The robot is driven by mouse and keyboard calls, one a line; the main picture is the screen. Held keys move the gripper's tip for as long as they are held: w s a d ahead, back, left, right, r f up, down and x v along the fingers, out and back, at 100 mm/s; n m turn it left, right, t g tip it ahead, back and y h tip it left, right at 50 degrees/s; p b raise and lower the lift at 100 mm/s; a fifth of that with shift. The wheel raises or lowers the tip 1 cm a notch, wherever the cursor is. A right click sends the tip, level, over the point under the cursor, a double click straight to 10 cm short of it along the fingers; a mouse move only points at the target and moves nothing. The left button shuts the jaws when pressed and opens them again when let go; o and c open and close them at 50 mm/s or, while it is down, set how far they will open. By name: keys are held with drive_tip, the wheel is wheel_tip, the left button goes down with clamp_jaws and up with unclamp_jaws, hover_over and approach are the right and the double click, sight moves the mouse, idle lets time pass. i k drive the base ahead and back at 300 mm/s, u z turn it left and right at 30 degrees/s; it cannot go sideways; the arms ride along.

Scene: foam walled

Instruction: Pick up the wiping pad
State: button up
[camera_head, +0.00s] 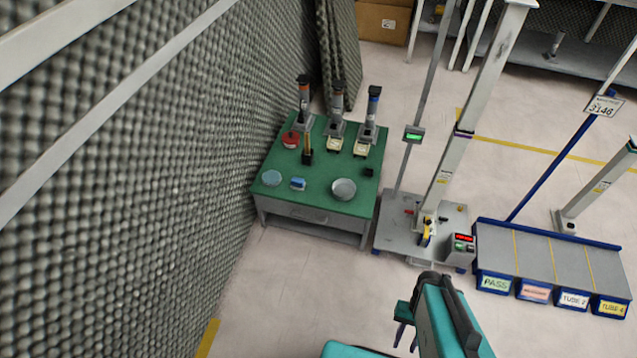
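A small blue and white block-shaped item (298,184), which looks like the wiping pad, lies near the front edge of the green-topped table. A flat, round pale-blue item (272,177) lies just left of it. My gripper (405,337) is at the bottom of the view, well in front and to the right of the table. Its two dark fingers point down and stand apart, with nothing seen between them. It is far from the pad and touches nothing that I can see.
The green table (320,180) also bears a metal bowl (344,189), a red item (290,139), a dark holder (307,155) and several upright instruments at the back. A foam wall (150,190) borders the left. A test stand (420,225) is at right; floor in front is clear.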

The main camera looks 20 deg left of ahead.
sight(299, 184)
drive_tip(key=z, duration=1.15)
drive_tip(key=i, duration=0.9)
drive_tip(key=u, duration=4.25)
drive_tip(key=i, duration=0.15)
drive_tip(key=z, duration=1.55)
